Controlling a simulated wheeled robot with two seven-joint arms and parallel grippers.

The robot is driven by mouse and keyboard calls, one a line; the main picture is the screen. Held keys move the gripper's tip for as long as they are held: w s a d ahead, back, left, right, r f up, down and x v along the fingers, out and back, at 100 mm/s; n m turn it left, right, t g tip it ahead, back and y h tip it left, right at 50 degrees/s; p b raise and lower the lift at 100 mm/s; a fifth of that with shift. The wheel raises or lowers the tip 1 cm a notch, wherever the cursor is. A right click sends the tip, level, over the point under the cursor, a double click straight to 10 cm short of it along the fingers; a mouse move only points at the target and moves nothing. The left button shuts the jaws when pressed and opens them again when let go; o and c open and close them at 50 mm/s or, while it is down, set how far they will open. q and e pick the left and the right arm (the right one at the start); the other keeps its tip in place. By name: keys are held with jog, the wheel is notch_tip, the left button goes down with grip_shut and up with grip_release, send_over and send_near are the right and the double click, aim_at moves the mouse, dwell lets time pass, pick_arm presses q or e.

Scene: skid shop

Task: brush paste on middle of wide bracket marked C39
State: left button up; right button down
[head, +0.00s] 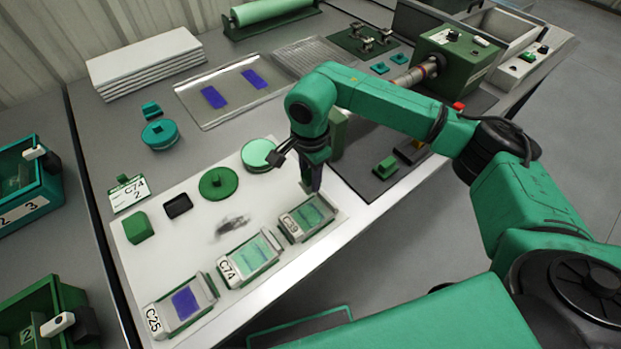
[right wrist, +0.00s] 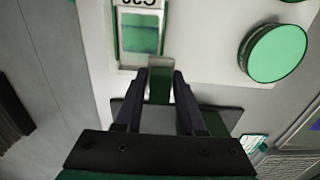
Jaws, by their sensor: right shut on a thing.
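The wide bracket marked C39 (head: 308,218) lies on the white board, at the right end of a row of three brackets. Its middle has a green, streaky surface. It also shows in the right wrist view (right wrist: 140,35), its label cut off by the top edge. My right gripper (head: 314,183) is above its far edge, pointing down. It is shut on a slim green thing with a pale end, seemingly the brush (right wrist: 160,86), between its fingers. Whether its tip touches the bracket I cannot tell. My left gripper is not in view.
Bracket C74 (head: 249,259), with green streaks, and bracket C25 (head: 183,304), with a violet patch, lie to the left. Round green tins (head: 218,184) and a grey smear (head: 232,225) are on the board (head: 190,240). A tray (head: 200,116) with violet pads lies behind.

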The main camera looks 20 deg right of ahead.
aim_at(310, 172)
jog(key=shift+r+p, duration=0.55)
jog(key=shift+r, duration=1.05)
jog(key=shift+r+p, duration=0.7)
jog(key=shift+r, duration=0.85)
jog(key=shift+f, duration=0.15)
jog(key=shift+y, duration=0.6)
notch_tip(310, 172, down, 4)
jog(key=b, duration=0.5)
jog(key=shift+d+f, duration=0.1)
jog(key=shift+f, duration=0.15)
jog(key=shift+r+g, duration=0.15)
jog(key=shift+g, duration=0.15)
